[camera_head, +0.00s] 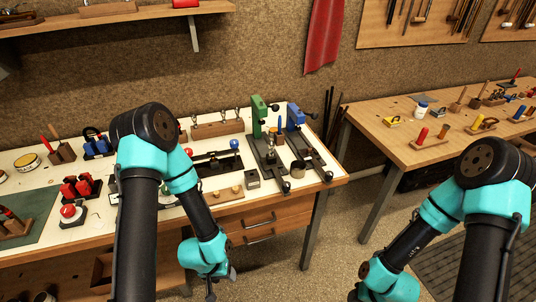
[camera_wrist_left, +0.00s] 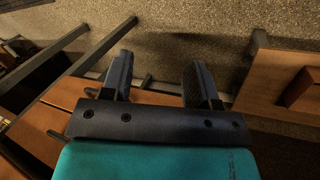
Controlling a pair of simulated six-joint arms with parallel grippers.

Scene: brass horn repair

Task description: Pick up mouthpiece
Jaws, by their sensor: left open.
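I cannot single out the mouthpiece for certain. Several small upright metal pieces that may be mouthpieces stand in a wooden rack (camera_head: 218,129) at the back of the white-topped bench in the head view. My left gripper (camera_head: 220,284) hangs low in front of the bench, below its top and far from the rack. In the left wrist view the same gripper (camera_wrist_left: 160,75) is open with nothing between its two dark fingers. My right arm is at the right of the head view, and its gripper is outside the picture.
The white bench (camera_head: 112,232) holds red and blue tools, a green clamp (camera_head: 258,117) and a blue clamp (camera_head: 294,118). A second wooden bench (camera_head: 389,151) with tools stands at the right. Open floor (camera_head: 325,250) lies between the benches.

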